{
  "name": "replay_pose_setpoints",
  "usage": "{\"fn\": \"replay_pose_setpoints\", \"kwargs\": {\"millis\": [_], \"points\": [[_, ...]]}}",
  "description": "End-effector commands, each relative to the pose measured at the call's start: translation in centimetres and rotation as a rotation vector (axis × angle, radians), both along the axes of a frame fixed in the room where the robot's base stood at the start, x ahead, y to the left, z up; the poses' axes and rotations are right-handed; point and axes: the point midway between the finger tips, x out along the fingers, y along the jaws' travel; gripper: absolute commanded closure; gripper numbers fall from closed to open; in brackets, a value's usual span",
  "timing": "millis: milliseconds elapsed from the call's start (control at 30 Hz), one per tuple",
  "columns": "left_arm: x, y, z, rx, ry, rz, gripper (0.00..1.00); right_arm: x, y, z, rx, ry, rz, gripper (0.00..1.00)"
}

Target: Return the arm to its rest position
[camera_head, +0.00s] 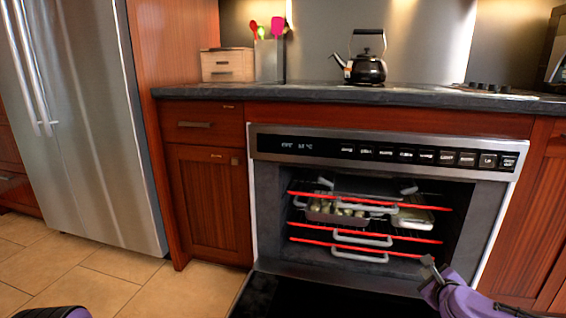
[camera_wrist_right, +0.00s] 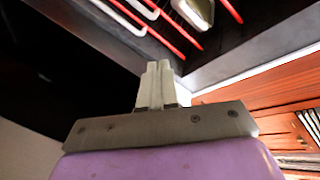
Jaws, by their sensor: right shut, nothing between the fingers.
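My right gripper (camera_head: 432,266) is at the lower right of the head view, in front of the open oven (camera_head: 262,200). Its purple wrist comes in from the lower right. In the right wrist view the two pale fingers (camera_wrist_right: 156,84) are together with nothing between them. They are apart from the racks and the oven's side wall. A bit of purple at the bottom left of the head view appears to be part of my left arm; the left gripper itself is not in view.
The oven's dark door (camera_head: 310,297) is folded down. Red-edged racks (camera_head: 300,240) hold trays (camera_head: 416,218) inside. A kettle (camera_head: 368,70) and a wooden box (camera_head: 228,66) stand on the counter (camera_head: 310,96). A fridge (camera_head: 90,120) stands left; the tiled floor (camera_head: 100,280) before it is clear.

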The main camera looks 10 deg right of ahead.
Motion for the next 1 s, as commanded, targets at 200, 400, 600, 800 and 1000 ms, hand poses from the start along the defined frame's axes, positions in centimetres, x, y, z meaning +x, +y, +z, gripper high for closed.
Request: {"fn": "replay_pose_setpoints", "kwargs": {"millis": [200, 400, 600, 800, 1000], "points": [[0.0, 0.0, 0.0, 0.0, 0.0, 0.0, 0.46, -4.2, 10.0, -8.3, -0.402, 0.348, 0.338, 1.0], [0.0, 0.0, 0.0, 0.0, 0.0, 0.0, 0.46, -16.3, 16.4, -18.7, -0.846, 0.751, 0.797, 1.0], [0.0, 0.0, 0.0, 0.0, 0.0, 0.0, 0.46, -26.5, 17.1, -23.1, -1.089, 0.982, 1.126, 1.0], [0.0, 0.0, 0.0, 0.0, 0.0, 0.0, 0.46, -33.3, 16.7, -25.1, -1.232, 1.105, 1.385, 1.0], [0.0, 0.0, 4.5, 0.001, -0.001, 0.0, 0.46, -35.7, 16.8, -21.5, -1.259, 1.135, 1.48, 1.0]]}}
